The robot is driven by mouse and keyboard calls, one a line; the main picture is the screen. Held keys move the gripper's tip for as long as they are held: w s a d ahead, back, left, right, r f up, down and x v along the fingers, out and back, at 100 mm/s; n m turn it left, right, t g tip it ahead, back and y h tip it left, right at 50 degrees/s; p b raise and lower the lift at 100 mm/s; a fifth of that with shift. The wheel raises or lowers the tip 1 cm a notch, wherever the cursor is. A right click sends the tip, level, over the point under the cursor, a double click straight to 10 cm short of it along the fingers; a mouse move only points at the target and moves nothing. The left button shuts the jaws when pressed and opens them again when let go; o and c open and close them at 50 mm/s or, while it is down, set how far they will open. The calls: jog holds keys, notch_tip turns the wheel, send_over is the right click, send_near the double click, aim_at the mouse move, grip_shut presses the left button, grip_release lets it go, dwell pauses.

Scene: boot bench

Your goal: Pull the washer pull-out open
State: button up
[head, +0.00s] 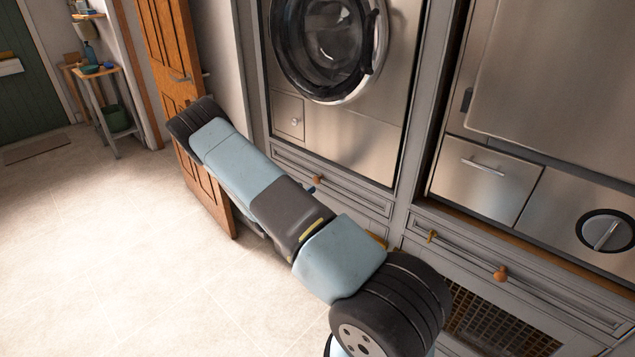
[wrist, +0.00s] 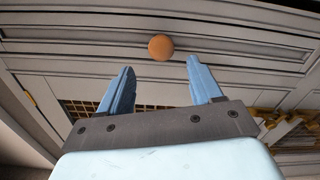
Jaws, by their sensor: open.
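The washer (head: 335,85) with its round door stands in the cabinet wall in the head view. Under it is the pull-out, a grey framed front (head: 345,194) with a round orange-brown knob (head: 317,180); it looks shut, flush with the cabinet. In the wrist view the same kind of knob (wrist: 160,47) shows on a grey front (wrist: 230,48). My gripper (wrist: 160,66) is open and empty, its two blue fingers pointing at the front with the knob between and just beyond their tips. In the head view my arm hides most of the gripper; one blue fingertip shows close to the knob.
A second appliance (head: 560,90) stands right, above a drawer with a brown knob (head: 500,273) and a mesh panel (head: 490,325). An open wooden door (head: 167,50) stands left behind my arm. The tiled floor (head: 120,250) is clear.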

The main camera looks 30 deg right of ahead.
aim_at(315, 182)
jog(key=x, duration=0.7)
jog(key=shift+w+d, duration=0.1)
jog(key=shift+d, duration=0.3)
